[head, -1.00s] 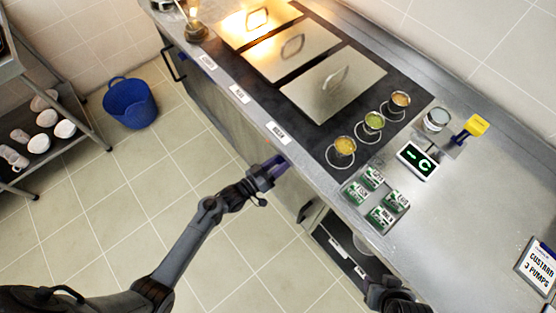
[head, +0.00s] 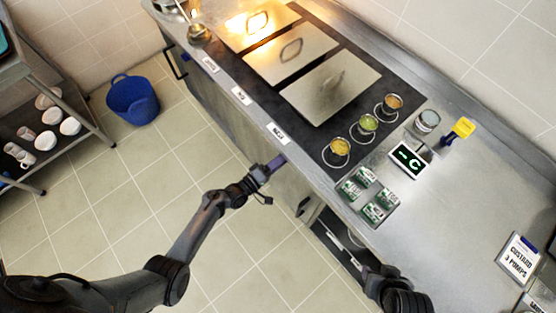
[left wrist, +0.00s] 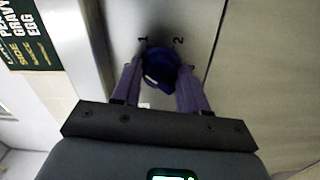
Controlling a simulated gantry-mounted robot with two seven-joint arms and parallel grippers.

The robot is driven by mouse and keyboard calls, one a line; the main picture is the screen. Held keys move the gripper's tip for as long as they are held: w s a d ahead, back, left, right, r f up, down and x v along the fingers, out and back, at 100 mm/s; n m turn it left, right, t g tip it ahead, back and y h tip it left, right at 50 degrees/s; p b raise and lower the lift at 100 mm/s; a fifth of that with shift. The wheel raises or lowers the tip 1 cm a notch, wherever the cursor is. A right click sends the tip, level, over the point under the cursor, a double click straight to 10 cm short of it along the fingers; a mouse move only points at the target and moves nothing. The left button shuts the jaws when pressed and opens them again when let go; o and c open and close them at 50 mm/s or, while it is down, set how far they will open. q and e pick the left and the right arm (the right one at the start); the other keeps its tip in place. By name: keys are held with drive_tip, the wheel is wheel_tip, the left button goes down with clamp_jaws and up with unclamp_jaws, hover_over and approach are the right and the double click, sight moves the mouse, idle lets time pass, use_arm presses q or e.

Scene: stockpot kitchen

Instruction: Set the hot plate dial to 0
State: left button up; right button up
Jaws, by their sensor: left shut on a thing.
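The hot plate dial (left wrist: 160,68) is a dark blue knob on the counter's front panel in the left wrist view. The digits 1 and 2 show above it on the panel. Its other marks are hidden and I cannot read which number it points at. My left gripper (left wrist: 160,82) has its two purple fingers on either side of the knob, shut on it. In the head view my left gripper (head: 276,164) is at the counter front, below the label row, and hides the dial. My right arm (head: 400,290) shows at the bottom right; its fingertips cannot be made out.
The counter top holds lidded pans (head: 330,85), three sauce cups (head: 367,123), a tray of green-labelled packets (head: 372,203), a lit display (head: 407,160) and a custard sign (head: 520,258). A blue bucket (head: 133,101) and a shelf of cups (head: 45,130) stand left. The floor between is clear.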

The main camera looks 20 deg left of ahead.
use_arm(q)
drive_tip(key=n+p, duration=0.1)
drive_tip(key=n, duration=0.2)
drive_tip(key=shift+r+n, duration=0.15)
drive_tip(key=shift+n, duration=0.25)
drive_tip(key=n, duration=0.2)
drive_tip(key=shift+n+p, duration=0.4)
drive_tip(key=shift+n, duration=0.5)
drive_tip(key=o, duration=1)
drive_tip(key=shift+o, duration=0.2)
